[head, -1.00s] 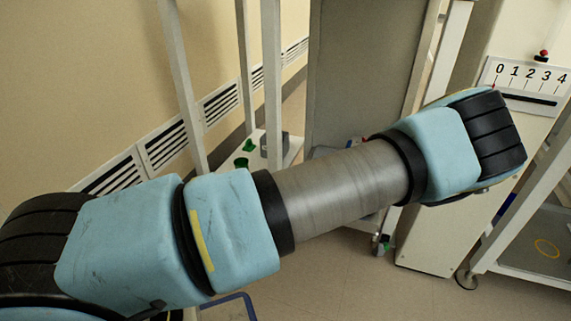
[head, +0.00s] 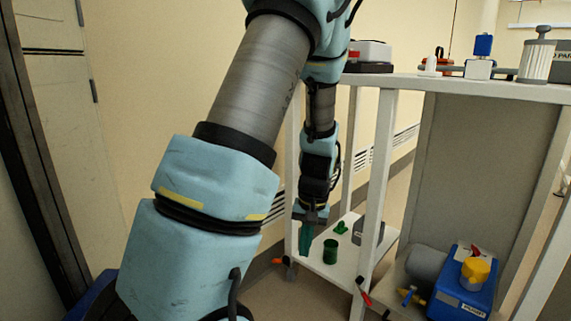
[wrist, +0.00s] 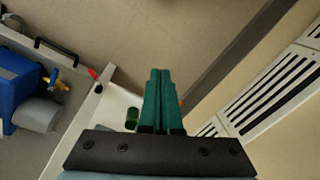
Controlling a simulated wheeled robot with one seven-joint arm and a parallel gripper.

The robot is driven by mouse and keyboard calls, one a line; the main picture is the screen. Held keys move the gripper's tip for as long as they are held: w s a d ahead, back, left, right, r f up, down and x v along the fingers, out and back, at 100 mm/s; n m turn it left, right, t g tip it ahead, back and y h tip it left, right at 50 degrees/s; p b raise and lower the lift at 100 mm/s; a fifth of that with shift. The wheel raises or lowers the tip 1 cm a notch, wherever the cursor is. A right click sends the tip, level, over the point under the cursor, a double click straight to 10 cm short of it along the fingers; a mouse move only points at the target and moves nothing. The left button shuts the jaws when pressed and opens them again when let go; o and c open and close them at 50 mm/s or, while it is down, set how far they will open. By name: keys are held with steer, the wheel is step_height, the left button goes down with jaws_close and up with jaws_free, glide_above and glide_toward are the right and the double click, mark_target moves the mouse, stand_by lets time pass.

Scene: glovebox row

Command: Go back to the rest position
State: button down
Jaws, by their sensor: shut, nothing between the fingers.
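My gripper (head: 306,238) hangs from my blue and grey arm in the head view, its green fingers pointing down in front of the white shelf unit. In the wrist view my gripper (wrist: 160,75) has its two green fingers together with nothing between them. A dark green cup (head: 330,251) stands on the low white shelf (head: 345,272), just right of the fingers in the head view; the cup also shows in the wrist view (wrist: 131,117). I cannot tell the exact gap between fingers and cup.
A white post (head: 376,190) rises right of my gripper. A blue box with a yellow knob (head: 463,288) sits lower right. An upper shelf (head: 480,86) carries a filter cylinder (head: 537,58) and several other items. A wall vent (wrist: 272,92) lies right in the wrist view.

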steer(key=s+a+r+n+t+h, duration=0.1)
steer(key=s+a+r, duration=0.75)
steer(key=a, duration=0.35)
step_height(320, 180, up, 35)
steer(key=p, duration=3.4)
steer(key=shift+w+d, duration=0.25)
steer(key=shift+w, duration=0.1)
steer(key=shift+f, duration=0.15)
